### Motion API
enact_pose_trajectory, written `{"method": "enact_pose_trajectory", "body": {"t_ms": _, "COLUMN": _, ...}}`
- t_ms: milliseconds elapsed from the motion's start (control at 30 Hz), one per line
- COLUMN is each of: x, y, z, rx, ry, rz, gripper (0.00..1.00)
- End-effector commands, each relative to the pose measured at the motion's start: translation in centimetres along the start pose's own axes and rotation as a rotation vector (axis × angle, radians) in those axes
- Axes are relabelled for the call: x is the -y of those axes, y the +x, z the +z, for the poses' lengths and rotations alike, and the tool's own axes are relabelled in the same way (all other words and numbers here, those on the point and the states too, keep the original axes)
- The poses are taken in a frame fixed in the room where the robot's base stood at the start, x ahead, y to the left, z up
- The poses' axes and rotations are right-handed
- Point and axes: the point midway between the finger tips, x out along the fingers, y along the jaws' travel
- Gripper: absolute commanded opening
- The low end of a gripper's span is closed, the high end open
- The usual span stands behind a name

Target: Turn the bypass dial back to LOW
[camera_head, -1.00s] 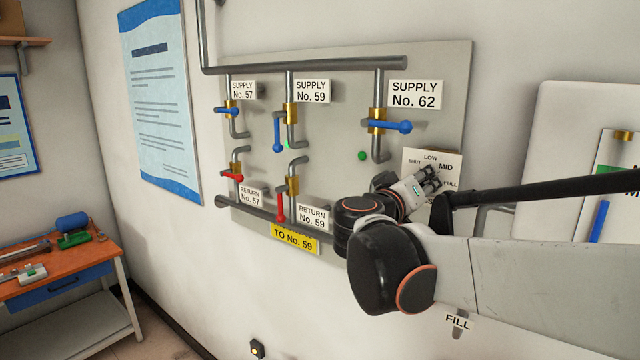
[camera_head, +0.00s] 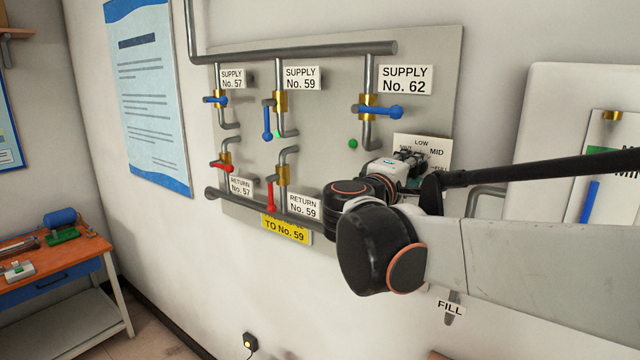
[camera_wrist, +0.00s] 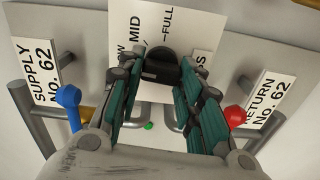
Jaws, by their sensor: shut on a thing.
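The bypass dial (camera_wrist: 161,66) is a black knob on a white scale plate (camera_wrist: 178,18), seen in the wrist view. MID and FULL are readable beside it there; other lettering is cut off by my fingers. My gripper (camera_wrist: 163,76) is shut on the dial, with one green-padded finger on each side. In the head view, my gripper (camera_head: 414,160) lies over the lower left of the plate (camera_head: 440,152) and hides the dial. LOW and MID show above it; SHUT and FULL are partly covered. I cannot tell which mark the dial points to.
Left of the dial are pipes with blue supply levers (camera_head: 382,111) and red return levers (camera_head: 271,195). In the wrist view, a blue lever (camera_wrist: 69,97) and a red knob (camera_wrist: 235,116) flank my fingers. A whiteboard (camera_head: 540,110) stands right.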

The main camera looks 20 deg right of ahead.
Motion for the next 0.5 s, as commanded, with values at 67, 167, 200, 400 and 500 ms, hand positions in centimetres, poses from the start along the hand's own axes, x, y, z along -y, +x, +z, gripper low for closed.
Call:
{"method": "enact_pose_trajectory", "body": {"t_ms": 67, "x": -0.09, "y": -0.2, "z": 0.1, "rx": -0.004, "ry": -0.03, "rz": 0.002, "gripper": 0.09}}
{"method": "enact_pose_trajectory", "body": {"t_ms": 167, "x": -0.08, "y": -0.19, "z": 0.1, "rx": -0.004, "ry": -0.057, "rz": 0.002, "gripper": 0.09}}
{"method": "enact_pose_trajectory", "body": {"t_ms": 200, "x": -0.08, "y": -0.19, "z": 0.1, "rx": -0.004, "ry": -0.066, "rz": 0.002, "gripper": 0.09}}
{"method": "enact_pose_trajectory", "body": {"t_ms": 400, "x": -0.07, "y": -0.19, "z": 0.11, "rx": -0.004, "ry": -0.085, "rz": 0.002, "gripper": 0.09}}
{"method": "enact_pose_trajectory", "body": {"t_ms": 500, "x": -0.07, "y": -0.19, "z": 0.12, "rx": -0.004, "ry": -0.086, "rz": 0.002, "gripper": 0.09}}
